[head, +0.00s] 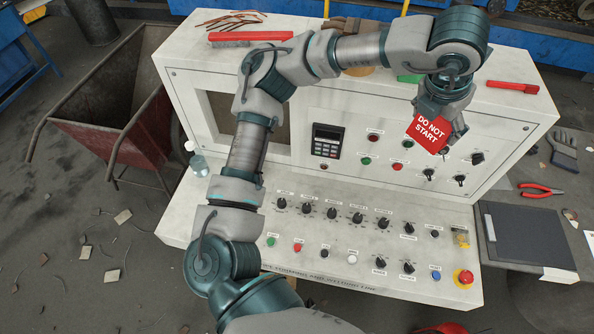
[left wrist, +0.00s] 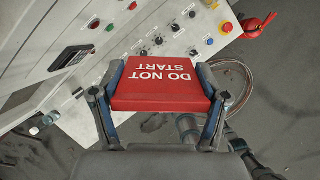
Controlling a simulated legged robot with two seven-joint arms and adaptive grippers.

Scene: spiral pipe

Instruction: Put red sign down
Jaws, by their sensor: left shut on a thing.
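The red sign (head: 430,131) reads "DO NOT START" in white letters. In the head view it hangs tilted in front of the upright panel of the white control console (head: 300,192). My left gripper (head: 447,136) is shut on it. In the left wrist view the red sign (left wrist: 160,84) sits between the two fingers of my left gripper (left wrist: 160,100), with its lettering upside down. The sign hides part of the panel's knobs and buttons. I cannot tell whether it touches the panel. My right gripper is not in view.
The console's sloped desk holds several black knobs and a red emergency stop (head: 464,277). A red-handled brush (head: 250,36) lies on the console top. At right, red pliers (head: 541,190), a glove (head: 564,150) and a dark clipboard (head: 525,236) lie on a table. A rusty cart (head: 120,120) stands left.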

